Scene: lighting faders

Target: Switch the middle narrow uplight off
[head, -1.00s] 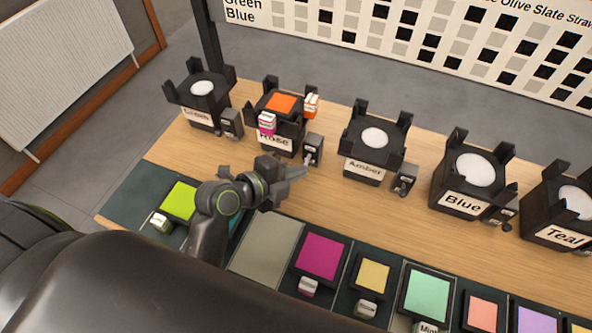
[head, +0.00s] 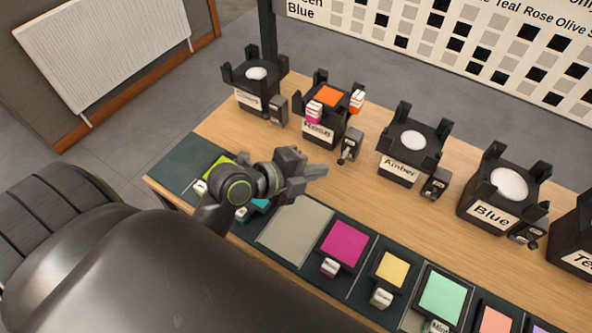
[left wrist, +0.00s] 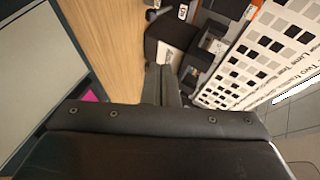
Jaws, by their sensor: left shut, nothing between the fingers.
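Black uplights with round white lenses stand in a row. From the left in the head view they are one with a hard-to-read label (head: 250,98), Rose (head: 322,132), Amber (head: 400,166) and Blue (head: 490,214). The lenses of the first and Amber look smaller than Blue's. Rose's lens is hidden under an orange square. Each has a small switch box at its right; Rose's switch box (head: 351,142) has a lever pointing down toward the front. My left gripper (head: 322,170) is shut and empty, just left of and in front of that lever, apart from it. It also shows in the left wrist view (left wrist: 163,84).
Coloured squares, including magenta (head: 344,245), yellow (head: 392,269) and mint (head: 443,295), lie on a dark strip along the table's front. A chart board (head: 450,45) stands behind. Bare wood (head: 365,205) lies between the uplights and the strip.

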